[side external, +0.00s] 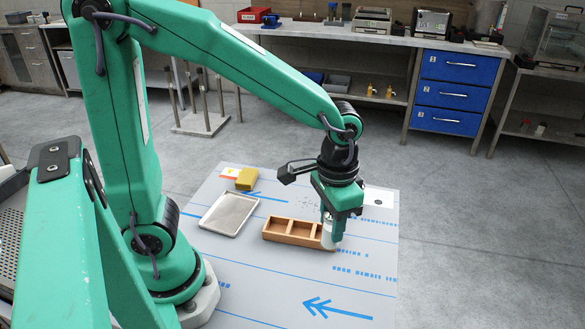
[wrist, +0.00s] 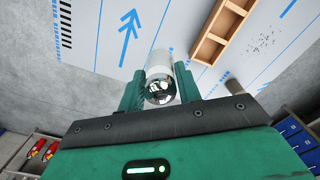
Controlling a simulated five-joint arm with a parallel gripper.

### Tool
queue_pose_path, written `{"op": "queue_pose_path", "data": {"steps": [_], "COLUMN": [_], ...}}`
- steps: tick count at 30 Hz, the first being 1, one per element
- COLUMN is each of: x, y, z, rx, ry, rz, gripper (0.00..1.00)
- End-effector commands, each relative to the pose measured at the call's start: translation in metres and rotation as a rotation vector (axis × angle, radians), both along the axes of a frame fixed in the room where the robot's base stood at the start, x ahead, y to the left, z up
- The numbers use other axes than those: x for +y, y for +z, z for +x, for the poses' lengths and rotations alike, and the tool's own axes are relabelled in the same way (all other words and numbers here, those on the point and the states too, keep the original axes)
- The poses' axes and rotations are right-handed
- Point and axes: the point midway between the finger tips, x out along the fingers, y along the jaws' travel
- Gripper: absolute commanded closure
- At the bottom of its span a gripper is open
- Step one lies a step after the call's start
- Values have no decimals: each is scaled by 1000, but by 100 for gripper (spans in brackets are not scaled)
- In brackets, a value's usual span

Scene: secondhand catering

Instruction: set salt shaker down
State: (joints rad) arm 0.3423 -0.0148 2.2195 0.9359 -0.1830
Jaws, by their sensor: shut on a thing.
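My gripper (side external: 333,232) is shut on the salt shaker (side external: 327,234), a pale cylinder with a shiny metal cap. The shaker also shows in the wrist view (wrist: 160,82), cap towards the camera, between the two green fingers. In the side view it is at the right end of a wooden box with compartments (side external: 288,239), partly hidden by a finger. In the wrist view the box (wrist: 208,47) lies to the right of the shaker, with a gap between them in the picture. I cannot tell whether the shaker's base touches the surface.
The pale mat with blue print (side external: 270,290) has free room in front and right of the box. A metal tray (side external: 229,213) lies left of the box. A yellow sponge-like block (side external: 246,180) lies behind the tray. A workbench (side external: 390,41) stands well behind.

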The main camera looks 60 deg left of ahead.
Motion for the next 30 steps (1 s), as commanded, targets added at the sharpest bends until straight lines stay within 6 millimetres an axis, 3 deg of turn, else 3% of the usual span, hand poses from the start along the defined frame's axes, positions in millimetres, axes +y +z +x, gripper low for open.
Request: {"op": "queue_pose_path", "data": {"steps": [21, 30], "x": [85, 94], "y": [-60, -67], "z": [54, 61], "rx": [3, 0], "ry": [4, 0], "rz": [0, 0], "gripper": [91, 91]}}
